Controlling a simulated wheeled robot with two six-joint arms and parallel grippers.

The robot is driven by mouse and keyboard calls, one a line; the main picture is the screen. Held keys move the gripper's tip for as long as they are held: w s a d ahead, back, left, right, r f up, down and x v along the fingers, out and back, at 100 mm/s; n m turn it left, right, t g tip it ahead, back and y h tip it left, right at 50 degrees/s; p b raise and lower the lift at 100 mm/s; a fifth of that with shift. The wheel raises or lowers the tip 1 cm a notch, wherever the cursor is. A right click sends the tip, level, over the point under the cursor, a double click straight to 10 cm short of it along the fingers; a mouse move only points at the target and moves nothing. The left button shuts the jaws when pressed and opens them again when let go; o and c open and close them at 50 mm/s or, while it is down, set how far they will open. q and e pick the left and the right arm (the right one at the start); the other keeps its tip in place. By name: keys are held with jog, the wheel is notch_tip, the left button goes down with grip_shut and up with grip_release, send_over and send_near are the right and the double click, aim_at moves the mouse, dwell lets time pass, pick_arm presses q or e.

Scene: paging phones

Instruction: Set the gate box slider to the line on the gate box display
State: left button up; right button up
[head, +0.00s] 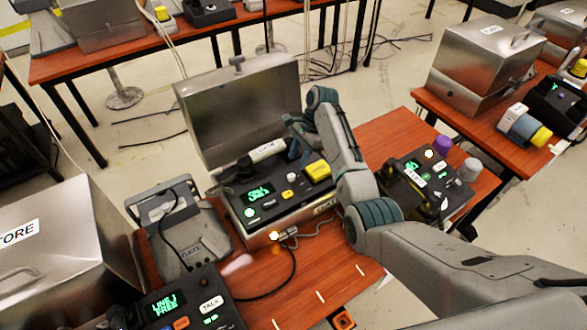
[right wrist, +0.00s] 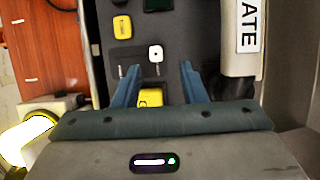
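The gate box (head: 239,112) is an open metal case with its lid up and a dark panel inside. Its display (head: 259,193) glows green; I cannot read it surely. The white handset marked GATE (head: 266,151) lies along the panel's back. A small white knob (right wrist: 155,53), a yellow button (right wrist: 122,27) and a yellow block (right wrist: 150,97) sit on the panel; I cannot tell surely which is the slider. My right gripper (head: 300,150) is over the panel's right half. In the right wrist view its fingers (right wrist: 158,70) are apart, with the yellow block between them. My left gripper is not in view.
A black phone unit (head: 418,172) stands to the right and another (head: 180,305) at the front left. A grey stand (head: 183,230) stands left of the gate box. A metal box marked STORE (head: 50,250) is at the left. Cables lie on the table in front.

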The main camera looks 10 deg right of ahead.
jog(key=v, duration=0.5)
jog(key=shift+f+b, duration=0.1)
jog(key=shift+b, duration=0.25)
